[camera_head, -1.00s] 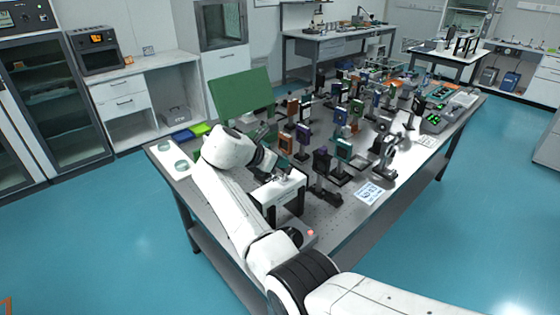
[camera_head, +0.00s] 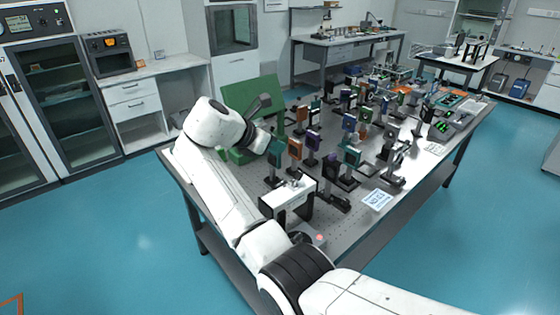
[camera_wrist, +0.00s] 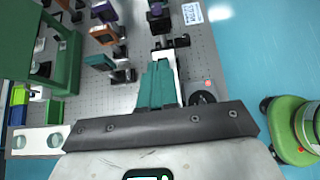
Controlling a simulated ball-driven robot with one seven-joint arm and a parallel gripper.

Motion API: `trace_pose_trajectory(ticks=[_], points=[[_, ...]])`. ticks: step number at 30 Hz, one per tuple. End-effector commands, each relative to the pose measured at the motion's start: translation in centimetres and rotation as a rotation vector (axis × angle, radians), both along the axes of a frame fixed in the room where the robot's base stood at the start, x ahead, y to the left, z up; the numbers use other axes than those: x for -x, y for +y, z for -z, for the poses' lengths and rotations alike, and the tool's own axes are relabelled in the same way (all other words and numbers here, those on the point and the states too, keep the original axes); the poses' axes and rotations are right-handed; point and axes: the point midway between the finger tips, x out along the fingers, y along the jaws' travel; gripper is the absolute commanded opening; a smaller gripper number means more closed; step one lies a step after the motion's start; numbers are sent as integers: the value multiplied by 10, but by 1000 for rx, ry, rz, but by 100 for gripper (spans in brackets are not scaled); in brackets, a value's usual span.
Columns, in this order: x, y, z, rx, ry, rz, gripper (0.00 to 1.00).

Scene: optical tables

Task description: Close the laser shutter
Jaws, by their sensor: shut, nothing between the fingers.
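A unit with a white top and dark sides (camera_head: 287,201) stands at the near edge of the optical table, with a small red spot (camera_head: 319,237) on a low part beside it. I cannot clearly make out which part is the laser shutter. In the wrist view my gripper (camera_wrist: 158,70) is shut and empty, its teal fingers together over the tabletop. They partly cover the white top of that unit, and the red spot (camera_wrist: 208,83) lies to their right. In the head view the fingertips are not clear behind my wrist.
The perforated table (camera_head: 345,218) carries several coloured optics on posts, including a purple one (camera_head: 313,140), right of my wrist. A green panel (camera_head: 252,93) stands behind my arm. A printed card (camera_head: 376,200) lies at the near right on bare tabletop.

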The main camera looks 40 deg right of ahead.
Motion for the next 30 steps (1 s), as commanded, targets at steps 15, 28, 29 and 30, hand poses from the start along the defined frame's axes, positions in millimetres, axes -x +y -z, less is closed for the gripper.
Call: trace_pose_trajectory(ticks=[15, 28, 29, 30], points=[[1, 4, -18, 0, 1, 2, 0], [7, 4, 2, -24, -30, 23, 0], [11, 5, 12, -37, -47, 33, 0], [16, 6, 27, -56, -75, 52, 0]])
